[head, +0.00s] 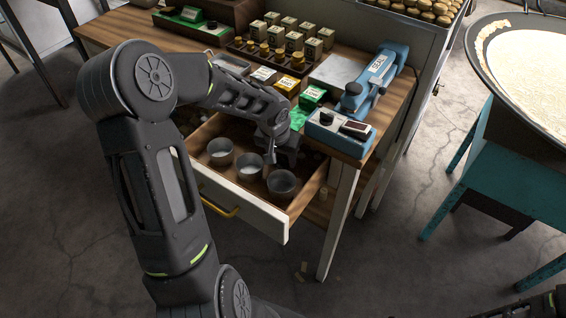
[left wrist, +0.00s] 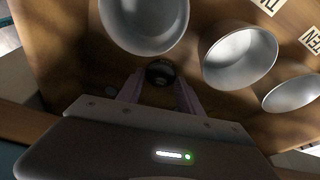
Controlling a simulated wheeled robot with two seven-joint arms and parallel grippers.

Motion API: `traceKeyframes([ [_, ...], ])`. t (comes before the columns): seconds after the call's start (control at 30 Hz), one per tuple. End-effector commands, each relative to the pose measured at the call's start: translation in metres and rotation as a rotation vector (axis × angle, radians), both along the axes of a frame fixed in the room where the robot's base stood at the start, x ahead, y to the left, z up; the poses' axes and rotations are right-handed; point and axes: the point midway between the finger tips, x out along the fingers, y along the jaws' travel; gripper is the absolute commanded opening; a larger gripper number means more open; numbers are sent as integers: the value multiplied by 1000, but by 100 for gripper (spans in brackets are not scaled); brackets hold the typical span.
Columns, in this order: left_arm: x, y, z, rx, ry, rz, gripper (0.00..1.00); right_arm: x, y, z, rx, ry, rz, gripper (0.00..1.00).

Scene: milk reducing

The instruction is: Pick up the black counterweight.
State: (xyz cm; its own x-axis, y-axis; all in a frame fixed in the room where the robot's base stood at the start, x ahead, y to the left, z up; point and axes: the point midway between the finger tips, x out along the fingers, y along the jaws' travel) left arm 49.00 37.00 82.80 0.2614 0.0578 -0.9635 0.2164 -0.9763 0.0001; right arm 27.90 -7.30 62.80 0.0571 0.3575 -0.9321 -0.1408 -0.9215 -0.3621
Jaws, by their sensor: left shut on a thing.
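The black counterweight (left wrist: 160,72) is a small, dark, round piece, seen between my finger tips in the left wrist view. My left gripper (left wrist: 159,84) is shut on it, with one pale finger on each side. In the head view my left gripper (head: 284,157) reaches down into the back right part of the open drawer (head: 240,206). There the arm and gripper hide the counterweight. I cannot tell whether the counterweight touches the drawer floor. My right gripper is not in view.
Metal cups stand in the drawer close to the gripper: left (head: 220,151), middle (head: 249,166) and right (head: 282,184). Above the drawer, the bench holds a blue device (head: 340,132), a green box (head: 313,96) and several small bottles. A round pan (head: 525,70) stands at right.

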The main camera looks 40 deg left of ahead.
Motion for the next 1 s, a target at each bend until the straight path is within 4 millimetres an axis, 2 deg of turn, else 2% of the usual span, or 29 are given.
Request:
traceKeyframes([
  [0.27, 0, 0, 1, 0, -1, 0, 0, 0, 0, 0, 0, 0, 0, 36],
  [0.47, 1, 0, 10, 1, -3, 1, 0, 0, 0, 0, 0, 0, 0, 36],
  [0.67, 2, 1, 33, 3, -5, 1, 0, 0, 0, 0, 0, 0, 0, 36],
  [0.9, 1, 0, 72, 2, -6, 0, 0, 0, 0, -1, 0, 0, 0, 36],
  [1.0, -6, 20, 70, 1, -1, 7, 0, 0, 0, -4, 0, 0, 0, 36],
])
